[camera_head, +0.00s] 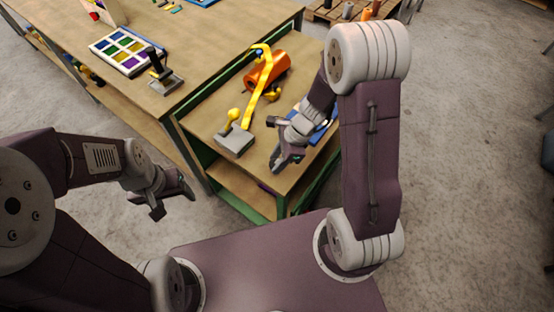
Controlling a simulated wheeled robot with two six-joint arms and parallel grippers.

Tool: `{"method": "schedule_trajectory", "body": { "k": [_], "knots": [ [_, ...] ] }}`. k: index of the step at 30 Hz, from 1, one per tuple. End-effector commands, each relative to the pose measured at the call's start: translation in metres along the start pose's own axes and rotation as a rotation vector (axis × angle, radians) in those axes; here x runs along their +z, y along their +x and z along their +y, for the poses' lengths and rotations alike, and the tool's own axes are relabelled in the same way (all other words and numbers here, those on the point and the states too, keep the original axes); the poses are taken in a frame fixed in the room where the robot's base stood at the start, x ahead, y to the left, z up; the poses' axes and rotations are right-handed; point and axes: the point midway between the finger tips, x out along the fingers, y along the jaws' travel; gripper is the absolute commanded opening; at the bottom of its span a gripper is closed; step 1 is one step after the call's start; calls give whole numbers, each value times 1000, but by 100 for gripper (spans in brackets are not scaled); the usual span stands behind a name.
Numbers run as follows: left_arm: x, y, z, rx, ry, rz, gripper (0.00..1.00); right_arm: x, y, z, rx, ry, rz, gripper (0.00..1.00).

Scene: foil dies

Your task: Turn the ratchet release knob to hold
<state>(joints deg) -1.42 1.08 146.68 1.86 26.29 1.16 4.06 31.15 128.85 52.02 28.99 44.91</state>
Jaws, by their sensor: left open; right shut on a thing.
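A yellow curved arm (262,85) rises from a grey block (235,139) and reaches over an orange roller (267,68) on the lower bench. A yellow ball-topped lever (232,115) stands by the block, and a small yellow knob-like part (273,93) sits beside the roller. I cannot tell which part is the ratchet release knob. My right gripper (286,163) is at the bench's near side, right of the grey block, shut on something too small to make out. My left gripper (175,206) is open and empty, left of the bench and off its edge.
A blue item (322,131) lies partly behind my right gripper. The longer bench (205,60) at left carries a white tray of coloured squares (125,50) and a dark lever on a plate (161,80). Bare bench top lies left of the grey block.

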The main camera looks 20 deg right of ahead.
Motion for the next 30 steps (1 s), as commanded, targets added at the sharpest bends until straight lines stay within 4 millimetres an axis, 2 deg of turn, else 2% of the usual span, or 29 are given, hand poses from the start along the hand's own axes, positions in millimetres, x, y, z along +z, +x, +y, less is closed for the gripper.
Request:
{"method": "schedule_trajectory", "body": {
  "k": [11,30],
  "knots": [
    [-1,-14,0,0,0,0,67,1,-3,-2,49,-120,0,0],
    [-6,-54,1,0,0,0,67,3,-2,-5,275,-669,0,0]
  ]
}}
